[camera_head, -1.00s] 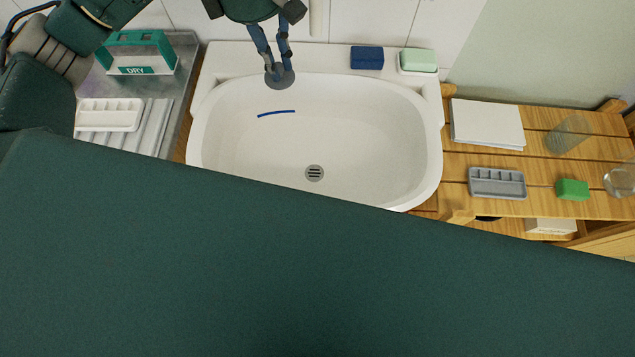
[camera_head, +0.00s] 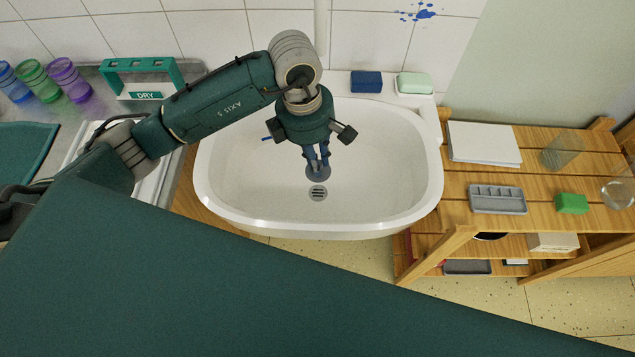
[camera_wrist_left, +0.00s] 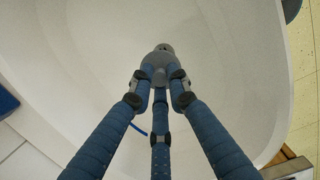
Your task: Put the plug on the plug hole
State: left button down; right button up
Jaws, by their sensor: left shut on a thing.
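The plug (camera_head: 318,173) is a grey-blue disc held in my left gripper (camera_head: 317,160), whose blue fingers are shut on it. It is inside the white sink (camera_head: 235,205), just behind the plug hole (camera_head: 318,193) in the head view. The plug hole is a round metal drain with dark slots and is still visible. I cannot tell the plug's exact height above the basin. In the left wrist view the plug (camera_wrist_left: 160,62) shows at the fingertips and hides most of the drain area. My right gripper is not in view.
A wooden shelf (camera_head: 540,185) stands right of the sink, with a grey tray (camera_head: 497,199), green block (camera_head: 571,203) and glasses. A blue sponge (camera_head: 366,82) and green soap (camera_head: 414,83) sit on the sink's back ledge. A green DRY rack (camera_head: 143,80) and cups are at left.

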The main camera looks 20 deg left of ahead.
pick_arm(q)
notch_tip(320, 180, down, 6)
jog(key=shift+s+r, duration=0.15)
jog(key=shift+r, duration=0.1)
jog(key=shift+f, duration=0.55)
notch_tip(320, 180, down, 3)
jog(key=shift+f+p, duration=0.15)
jog(key=shift+p, duration=0.3)
jog(key=shift+f, duration=0.35)
jog(key=shift+f, duration=0.1)
jog(key=shift+f, duration=0.15)
jog(key=c, duration=1.7)
grip_release()
jog(key=shift+o, duration=0.2)
